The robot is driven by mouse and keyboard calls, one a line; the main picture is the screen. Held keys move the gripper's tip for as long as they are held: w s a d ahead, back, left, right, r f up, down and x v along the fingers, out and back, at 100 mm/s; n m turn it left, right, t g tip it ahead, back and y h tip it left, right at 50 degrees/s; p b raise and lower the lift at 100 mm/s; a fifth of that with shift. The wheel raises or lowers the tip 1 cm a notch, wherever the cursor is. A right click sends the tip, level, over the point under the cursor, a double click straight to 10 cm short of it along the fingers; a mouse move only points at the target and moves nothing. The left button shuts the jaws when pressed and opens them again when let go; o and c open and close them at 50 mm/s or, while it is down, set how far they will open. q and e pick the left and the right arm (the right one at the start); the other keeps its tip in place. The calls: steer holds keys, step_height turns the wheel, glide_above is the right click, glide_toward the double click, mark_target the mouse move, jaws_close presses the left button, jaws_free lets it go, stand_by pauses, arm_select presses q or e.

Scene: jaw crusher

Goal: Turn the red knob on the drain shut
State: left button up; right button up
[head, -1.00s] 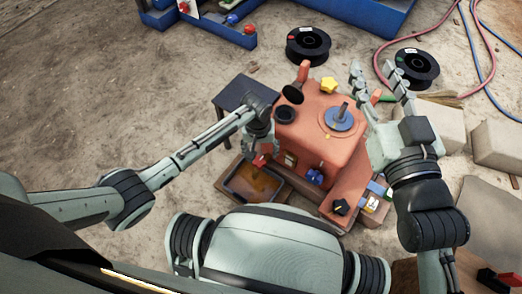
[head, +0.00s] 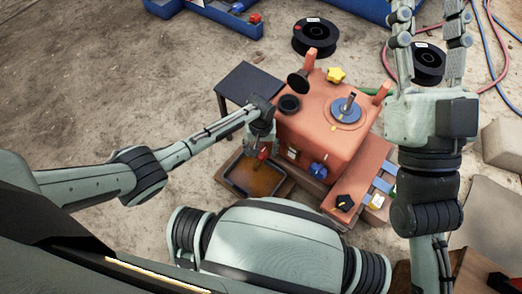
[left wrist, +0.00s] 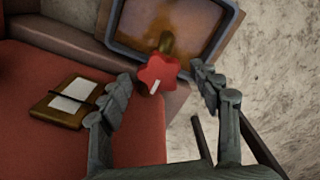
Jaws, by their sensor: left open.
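The red knob (head: 264,153) is at the lower left of the orange machine (head: 320,125), above the tray. In the left wrist view, the star-shaped red knob (left wrist: 158,75) has a brass drain stem (left wrist: 166,42) beyond it. My left gripper (left wrist: 162,72) is open, with one finger on each side of the knob and visible gaps. In the head view, my left gripper (head: 261,142) hangs over the knob and partly hides it. My right gripper (head: 429,18) is raised at the upper right, fingers apart and empty.
A dark-rimmed tray of brown liquid (head: 232,184) lies below the knob. A small dark table (head: 247,84) stands behind my left gripper. Yellow (head: 336,75), blue (head: 318,169) and black (head: 344,202) knobs are on the machine. Black spools (head: 314,37) and hoses lie beyond it.

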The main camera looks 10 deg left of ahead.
arm_select(q)
steer(key=c, duration=1.2)
steer(key=shift+o, duration=0.2)
